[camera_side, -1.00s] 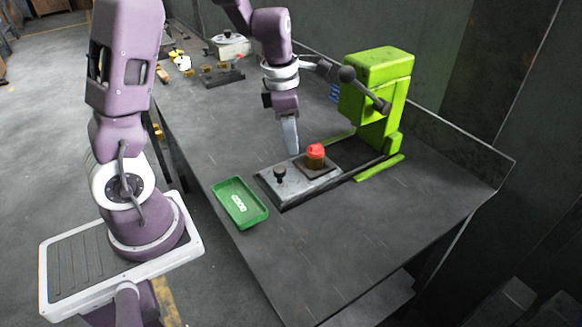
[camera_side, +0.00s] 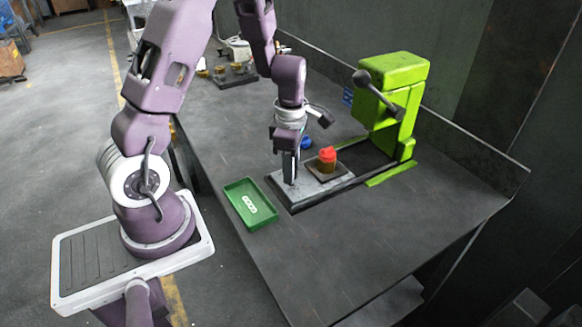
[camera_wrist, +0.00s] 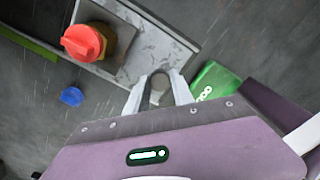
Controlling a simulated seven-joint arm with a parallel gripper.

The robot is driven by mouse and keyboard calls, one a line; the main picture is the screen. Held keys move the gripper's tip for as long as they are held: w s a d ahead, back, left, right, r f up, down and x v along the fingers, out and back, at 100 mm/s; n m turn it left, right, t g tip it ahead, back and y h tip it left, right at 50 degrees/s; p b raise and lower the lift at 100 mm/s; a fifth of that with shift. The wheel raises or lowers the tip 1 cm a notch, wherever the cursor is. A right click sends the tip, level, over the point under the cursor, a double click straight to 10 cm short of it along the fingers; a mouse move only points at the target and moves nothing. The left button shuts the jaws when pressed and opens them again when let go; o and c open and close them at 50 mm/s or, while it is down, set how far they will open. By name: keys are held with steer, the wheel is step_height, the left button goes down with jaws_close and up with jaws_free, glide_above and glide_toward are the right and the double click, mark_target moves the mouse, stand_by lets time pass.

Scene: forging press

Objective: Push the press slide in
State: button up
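The press slide (camera_side: 308,186) is a grey plate on a dark rail, pulled out in front of the green press (camera_side: 393,70). It also shows in the wrist view (camera_wrist: 160,50). A brown workpiece with a red top (camera_side: 327,160) stands upright in the slide's square holder; its red top shows in the wrist view (camera_wrist: 84,42). My gripper (camera_side: 290,178) is down at the slide's near end. In the wrist view my gripper's fingers (camera_wrist: 159,84) stand apart on either side of the slide's knob (camera_wrist: 158,88). I cannot tell whether they touch it.
A green tray (camera_side: 234,188) lies left of the slide. A small blue thing (camera_side: 306,142) lies on the table behind my gripper. The press lever (camera_side: 378,94) sticks out towards the left. A dark fixture with parts (camera_side: 236,76) stands at the back. The table front is clear.

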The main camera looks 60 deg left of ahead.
mark_target(323, 155)
jaws_close()
stand_by(1.0)
steer(key=w, duration=0.9)
steer(key=o, duration=0.9)
jaws_free()
